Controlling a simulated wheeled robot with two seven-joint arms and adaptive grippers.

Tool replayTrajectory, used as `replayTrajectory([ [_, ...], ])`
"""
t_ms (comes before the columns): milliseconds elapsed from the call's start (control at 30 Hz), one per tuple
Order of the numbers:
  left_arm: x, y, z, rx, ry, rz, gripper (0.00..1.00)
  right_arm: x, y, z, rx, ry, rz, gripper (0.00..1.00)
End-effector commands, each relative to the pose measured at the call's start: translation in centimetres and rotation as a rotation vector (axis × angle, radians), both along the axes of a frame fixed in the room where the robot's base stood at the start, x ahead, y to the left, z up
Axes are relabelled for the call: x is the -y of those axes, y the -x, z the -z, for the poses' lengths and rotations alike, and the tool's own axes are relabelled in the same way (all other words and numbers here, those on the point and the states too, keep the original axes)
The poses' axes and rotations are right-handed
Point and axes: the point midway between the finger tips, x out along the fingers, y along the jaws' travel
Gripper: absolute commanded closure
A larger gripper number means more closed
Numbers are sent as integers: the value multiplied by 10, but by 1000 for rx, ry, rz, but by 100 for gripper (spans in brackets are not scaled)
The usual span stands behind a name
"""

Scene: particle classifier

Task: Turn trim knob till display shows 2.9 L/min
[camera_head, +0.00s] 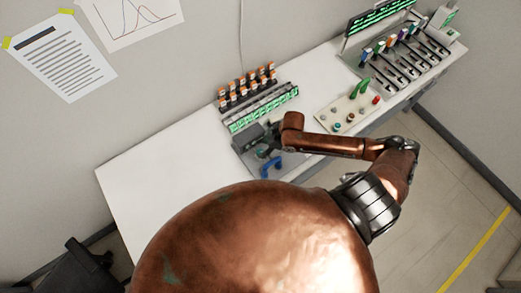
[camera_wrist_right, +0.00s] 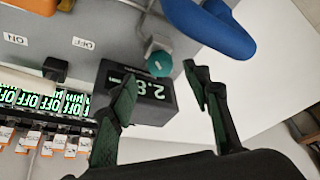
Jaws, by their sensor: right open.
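The teal trim knob (camera_wrist_right: 160,64) sits on the grey panel in the right wrist view, beside a small black display box (camera_wrist_right: 168,106). The display's light digits appear to read 2.8, at an angle and partly behind a finger. My right gripper (camera_wrist_right: 158,70) is open, with its dark fingers apart and their tips on either side of the knob in the picture. I cannot tell whether they touch it. In the head view the right gripper (camera_head: 267,146) is over the grey panel, small and partly hidden by my arm. My left gripper is not in view.
A blue handle (camera_wrist_right: 212,28) stands close to the knob. Orange-capped vials (camera_wrist_right: 70,146) and green OFF displays (camera_wrist_right: 47,101) line the panel. A button box (camera_head: 347,113) and a rack of coloured tools (camera_head: 400,55) stand farther right on the white table (camera_head: 150,170), whose left part is clear.

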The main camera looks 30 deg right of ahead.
Motion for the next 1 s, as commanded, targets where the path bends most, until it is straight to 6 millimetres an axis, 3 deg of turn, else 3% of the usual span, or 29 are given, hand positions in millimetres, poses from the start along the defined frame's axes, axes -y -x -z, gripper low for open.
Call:
replayTrajectory([
  [300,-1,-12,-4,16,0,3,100,-12,-11,35,1,-1,-3,55],
  [633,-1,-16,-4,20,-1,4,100,-14,-12,39,2,0,-6,55],
  [1000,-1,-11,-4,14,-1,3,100,-14,-12,38,1,1,-5,81],
])
